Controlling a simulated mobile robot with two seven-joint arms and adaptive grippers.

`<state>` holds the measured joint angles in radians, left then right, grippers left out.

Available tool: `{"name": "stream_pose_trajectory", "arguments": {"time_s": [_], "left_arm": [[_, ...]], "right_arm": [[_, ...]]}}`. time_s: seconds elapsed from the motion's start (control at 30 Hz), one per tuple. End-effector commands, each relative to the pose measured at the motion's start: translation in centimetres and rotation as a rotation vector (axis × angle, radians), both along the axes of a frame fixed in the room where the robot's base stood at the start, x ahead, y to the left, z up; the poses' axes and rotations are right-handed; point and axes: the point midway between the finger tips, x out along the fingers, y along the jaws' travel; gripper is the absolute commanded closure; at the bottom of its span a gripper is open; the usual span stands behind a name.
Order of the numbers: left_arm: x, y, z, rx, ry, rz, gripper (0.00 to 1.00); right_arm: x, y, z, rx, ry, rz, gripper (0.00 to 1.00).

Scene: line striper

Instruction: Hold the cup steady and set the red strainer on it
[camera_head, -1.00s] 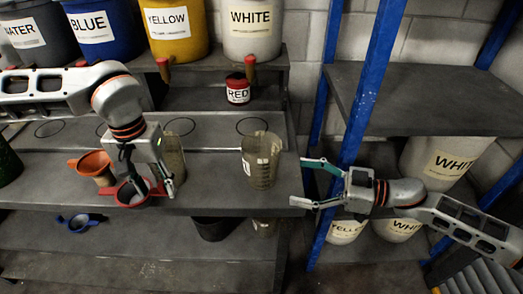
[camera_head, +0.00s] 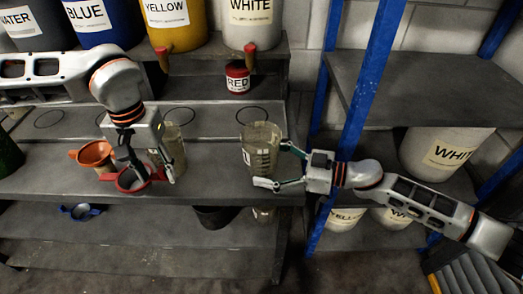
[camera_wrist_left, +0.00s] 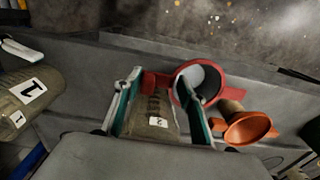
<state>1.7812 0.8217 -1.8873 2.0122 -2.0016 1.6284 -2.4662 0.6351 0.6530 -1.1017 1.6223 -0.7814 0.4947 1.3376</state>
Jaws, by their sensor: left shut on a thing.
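The red strainer (camera_head: 128,184) is near the bench's front edge, below my left gripper (camera_head: 156,180). In the left wrist view, my left fingers (camera_wrist_left: 160,76) are on either side of the red strainer's tab, with its ring (camera_wrist_left: 205,68) to the right. I cannot tell whether it touches the bench. One beige cup (camera_head: 261,152) stands upright at the bench's right; it shows labelled 1 in the wrist view (camera_wrist_left: 35,108). My right gripper (camera_head: 270,164) is open at this cup, one finger at its right side, the other in front. Contact is unclear.
A second beige cup (camera_head: 172,137), labelled 2 in the wrist view (camera_wrist_left: 152,118), stands beside my left gripper. An orange funnel (camera_head: 92,155) is left of the strainer. A blue strainer (camera_head: 80,212) lies on the lower shelf. A blue post (camera_head: 357,130) rises behind my right arm.

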Motion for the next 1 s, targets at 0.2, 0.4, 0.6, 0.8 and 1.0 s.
{"name": "stream_pose_trajectory", "arguments": {"time_s": [0.2, 0.4, 0.6, 0.8, 1.0], "left_arm": [[0.0, 0.0, 0.3, 0.0, 0.0, 0.0, 0.85], [0.0, 0.0, 0.3, 0.0, 0.0, 0.0, 0.85], [0.0, 0.0, 0.3, 0.0, 0.0, 0.0, 0.85], [0.1, -0.1, 0.4, 0.0, 0.0, 0.013, 0.85], [0.7, -1.0, 1.5, 0.003, 0.005, 0.199, 0.85]], "right_arm": [[0.2, 0.7, -0.1, 0.0, 0.001, 0.0, 0.18], [0.2, 0.7, -0.2, 0.0, 0.001, 0.0, 0.18], [0.2, 0.7, -0.2, 0.0, 0.001, 0.0, 0.51], [0.2, 0.7, -0.2, 0.0, 0.001, 0.0, 0.51], [0.2, 0.7, -0.1, 0.0, 0.001, 0.0, 0.51]]}}
